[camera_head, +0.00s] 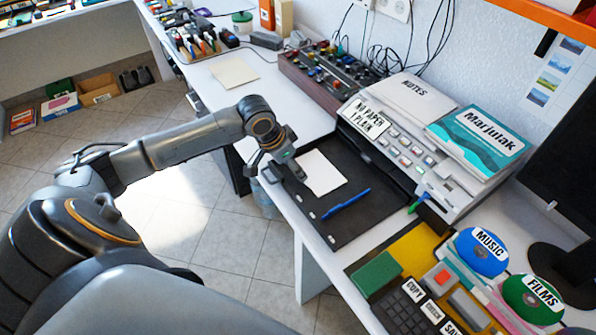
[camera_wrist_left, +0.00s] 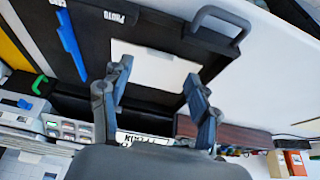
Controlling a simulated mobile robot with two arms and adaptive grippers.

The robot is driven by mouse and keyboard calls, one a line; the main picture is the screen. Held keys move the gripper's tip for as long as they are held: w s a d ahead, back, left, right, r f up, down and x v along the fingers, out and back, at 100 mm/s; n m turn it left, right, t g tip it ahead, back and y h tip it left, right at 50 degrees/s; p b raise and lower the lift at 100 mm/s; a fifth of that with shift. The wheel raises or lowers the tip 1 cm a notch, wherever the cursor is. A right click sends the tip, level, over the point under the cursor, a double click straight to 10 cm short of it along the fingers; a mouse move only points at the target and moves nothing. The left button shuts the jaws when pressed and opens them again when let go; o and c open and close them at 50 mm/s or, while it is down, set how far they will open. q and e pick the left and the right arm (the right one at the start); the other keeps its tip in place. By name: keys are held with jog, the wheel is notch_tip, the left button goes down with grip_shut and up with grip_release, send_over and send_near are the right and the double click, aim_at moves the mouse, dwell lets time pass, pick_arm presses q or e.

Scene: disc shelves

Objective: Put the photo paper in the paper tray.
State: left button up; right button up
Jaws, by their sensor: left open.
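A white sheet of paper (camera_head: 320,172) lies on the black paper tray (camera_head: 345,226) in front of the printer; I cannot tell if it is the photo paper. In the left wrist view the sheet (camera_wrist_left: 155,64) lies beyond the fingers, on the black tray (camera_wrist_left: 100,62), which bears the word PHOTO. My left gripper (camera_head: 293,168) is at the sheet's left side in the head view. In the left wrist view its fingers (camera_wrist_left: 157,76) are spread with nothing visible between them. I cannot tell if they touch the sheet. My right gripper is not in view.
The printer (camera_head: 400,150) reads NO PAPER 1 PLAIN. A cream sheet (camera_head: 233,72) lies on the desk farther back. A grey handle (camera_wrist_left: 221,18) shows beside the tray. Labelled discs (camera_head: 482,250) stand at the lower right.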

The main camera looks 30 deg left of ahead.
pick_arm(q)
jog(key=d+v, duration=0.1)
jog(key=v, duration=0.6)
jog(key=shift+a, duration=0.4)
